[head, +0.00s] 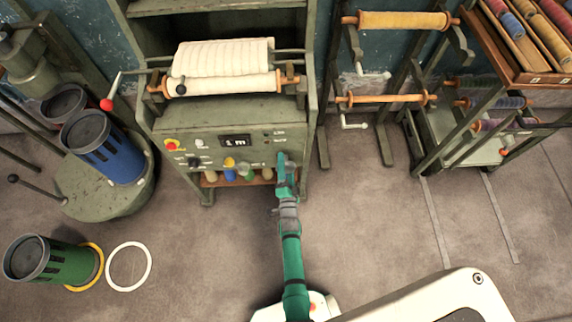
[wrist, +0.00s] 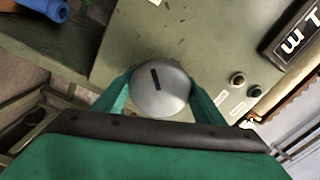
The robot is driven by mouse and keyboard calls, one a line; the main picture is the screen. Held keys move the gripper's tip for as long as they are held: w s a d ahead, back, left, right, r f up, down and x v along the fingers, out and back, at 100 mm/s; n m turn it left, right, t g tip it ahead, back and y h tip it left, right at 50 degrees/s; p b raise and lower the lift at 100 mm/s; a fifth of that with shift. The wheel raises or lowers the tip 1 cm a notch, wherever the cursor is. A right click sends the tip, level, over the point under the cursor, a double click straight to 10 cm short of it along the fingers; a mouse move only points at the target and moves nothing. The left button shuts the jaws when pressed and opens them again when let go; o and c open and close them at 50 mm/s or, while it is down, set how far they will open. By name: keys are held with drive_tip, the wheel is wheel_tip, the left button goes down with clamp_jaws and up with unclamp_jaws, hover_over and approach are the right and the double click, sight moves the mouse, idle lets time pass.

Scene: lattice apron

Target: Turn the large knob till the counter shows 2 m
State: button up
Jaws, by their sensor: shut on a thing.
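The large knob (wrist: 165,98) is a round silver disc with a dark slot-like mark, on the grey-green front panel (wrist: 140,25) of the machine. My gripper (wrist: 160,92) is shut on it, with a green finger on each side of the rim. In the head view my gripper (head: 285,170) reaches the right part of the panel and hides the knob. The counter (head: 236,141) is a dark window with white characters that appear to read 1 m. Part of the counter (wrist: 292,42) also shows upside down at the upper right of the wrist view.
A red button (head: 171,144) and a small black knob (head: 194,162) sit left on the panel. Coloured spools (head: 229,170) stand on the ledge below. A red-tipped crank (head: 107,103) sticks out left. A blue canister (head: 103,147) stands nearby. Floor right of my arm is mostly clear.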

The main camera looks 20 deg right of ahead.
drive_tip(key=o, duration=1.1)
drive_tip(key=shift+c, duration=0.2)
drive_tip(key=v, duration=1)
drive_tip(key=shift+s+a, duration=0.15)
drive_tip(key=shift+s, duration=0.15)
drive_tip(key=shift+s+a, duration=0.1)
drive_tip(key=shift+s, duration=0.1)
